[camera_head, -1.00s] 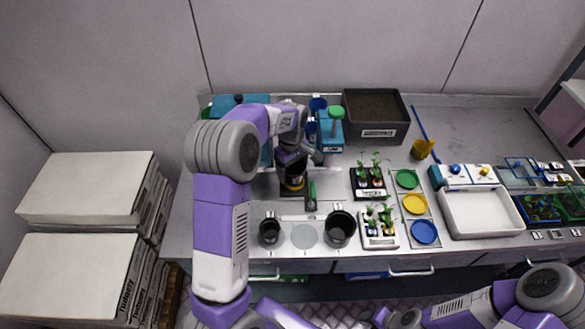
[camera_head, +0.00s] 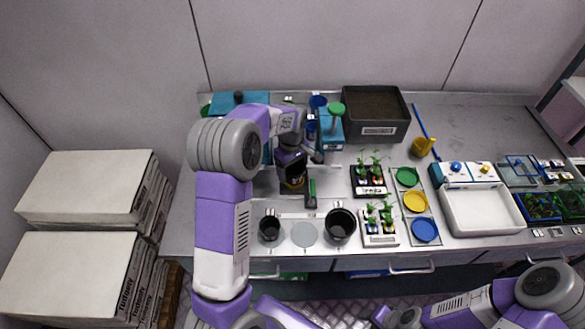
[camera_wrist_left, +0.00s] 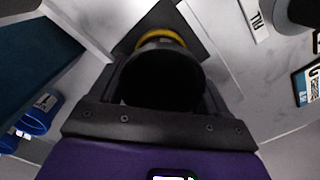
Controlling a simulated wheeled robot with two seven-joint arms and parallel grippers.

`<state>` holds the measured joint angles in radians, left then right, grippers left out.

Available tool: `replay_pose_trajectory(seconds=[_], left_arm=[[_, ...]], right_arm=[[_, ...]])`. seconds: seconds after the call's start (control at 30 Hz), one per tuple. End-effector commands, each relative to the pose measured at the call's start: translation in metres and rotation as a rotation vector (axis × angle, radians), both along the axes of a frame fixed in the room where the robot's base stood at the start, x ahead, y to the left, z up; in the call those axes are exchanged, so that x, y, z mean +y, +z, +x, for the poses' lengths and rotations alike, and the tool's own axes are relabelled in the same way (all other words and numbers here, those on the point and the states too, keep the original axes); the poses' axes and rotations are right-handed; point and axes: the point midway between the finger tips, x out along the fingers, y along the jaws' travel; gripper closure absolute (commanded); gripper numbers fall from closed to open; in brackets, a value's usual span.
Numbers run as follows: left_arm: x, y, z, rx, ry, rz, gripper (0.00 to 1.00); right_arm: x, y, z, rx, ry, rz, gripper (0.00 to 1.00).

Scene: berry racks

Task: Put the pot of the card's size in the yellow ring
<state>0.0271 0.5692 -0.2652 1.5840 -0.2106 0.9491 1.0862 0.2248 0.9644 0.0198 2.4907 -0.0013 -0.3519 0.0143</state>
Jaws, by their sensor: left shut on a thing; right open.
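My left gripper (camera_head: 293,177) is shut on a black pot (camera_wrist_left: 165,82), which fills the middle of the left wrist view. The yellow ring (camera_wrist_left: 163,37) shows just beyond the pot on a dark plate (camera_wrist_left: 190,22). The pot is over or at the ring; I cannot tell whether it touches down. A smaller black pot (camera_head: 269,229) and a larger black pot (camera_head: 341,227) stand at the front of the bench, with an empty grey disc (camera_head: 304,235) between them. I cannot make out the size card. My right gripper (camera_head: 402,318) is open at the bottom edge, partly cut off.
A green-handled tool (camera_head: 312,187) lies right of the held pot. Seedling trays (camera_head: 371,192) and a tray of coloured discs (camera_head: 425,232) stand to the right. A dark soil box (camera_head: 378,131) is behind, a white basin (camera_head: 483,211) further right.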

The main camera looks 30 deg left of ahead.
Motion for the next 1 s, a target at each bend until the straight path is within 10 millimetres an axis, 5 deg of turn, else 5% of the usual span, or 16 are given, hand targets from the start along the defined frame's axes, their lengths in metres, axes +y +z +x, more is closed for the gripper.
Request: replay_pose_trajectory(seconds=[0.2,0.47,1.0], left_arm=[[0.000,0.000,0.000,0.000,0.000,0.000,0.00],[0.000,0.004,0.000,-0.001,0.000,0.001,0.00],[0.002,0.074,0.001,-0.001,0.000,0.000,0.00]], right_arm=[[0.000,0.000,0.000,0.000,0.000,0.000,0.57],[0.000,0.001,0.000,0.000,0.000,0.000,0.57],[0.000,0.013,0.000,0.000,0.000,0.000,0.57]])
